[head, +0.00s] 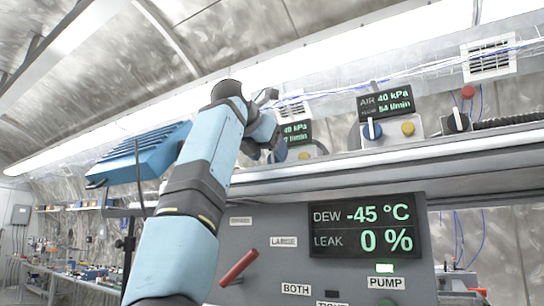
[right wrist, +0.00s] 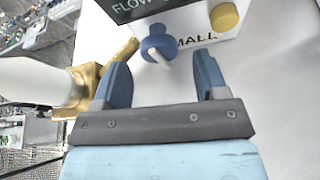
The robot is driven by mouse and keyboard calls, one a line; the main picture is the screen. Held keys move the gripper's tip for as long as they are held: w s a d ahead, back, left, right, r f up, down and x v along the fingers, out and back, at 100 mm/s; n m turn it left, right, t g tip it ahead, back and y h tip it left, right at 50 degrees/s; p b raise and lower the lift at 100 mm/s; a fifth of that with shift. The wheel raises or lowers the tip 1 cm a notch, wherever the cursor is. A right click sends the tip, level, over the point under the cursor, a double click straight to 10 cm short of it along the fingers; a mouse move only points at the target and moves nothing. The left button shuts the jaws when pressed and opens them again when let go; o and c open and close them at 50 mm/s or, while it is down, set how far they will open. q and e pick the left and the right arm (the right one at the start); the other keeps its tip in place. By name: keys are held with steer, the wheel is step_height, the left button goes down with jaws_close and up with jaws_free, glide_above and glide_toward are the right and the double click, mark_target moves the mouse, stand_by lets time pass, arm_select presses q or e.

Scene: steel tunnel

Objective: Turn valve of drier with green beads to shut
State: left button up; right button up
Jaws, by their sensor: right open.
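No drier with green beads can be made out in either view. My right gripper (head: 272,150) is raised at the shelf, by the left control box with its lit display (head: 297,133), partly hidden by my arm. In the right wrist view the right gripper (right wrist: 160,68) is open and empty. Its two blue fingers point toward a blue knob (right wrist: 153,44) with a white pointer, which lies just beyond the fingertips and between them. A yellow button (right wrist: 224,17) is on the same box, right of the knob. My left gripper does not show.
A brass fitting (right wrist: 86,88) on a white cylinder (right wrist: 28,80) lies close to the left finger. Another control box has a blue knob (head: 372,130). Below the shelf are a red lever (head: 238,268) and the dew and leak display (head: 362,227). A blue finned box (head: 140,155) is left.

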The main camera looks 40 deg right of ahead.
steer(key=shift+x, duration=1.3)
steer(key=c, duration=0.9)
steer(key=shift+m+t, duration=0.3)
steer(key=shift+m, duration=0.2)
steer(key=shift+c, duration=0.2)
steer(key=o, duration=0.9)
steer(key=shift+o, duration=0.2)
steer(key=b+v, duration=0.1)
steer(key=v, duration=1.3)
steer(key=shift+d, duration=0.1)
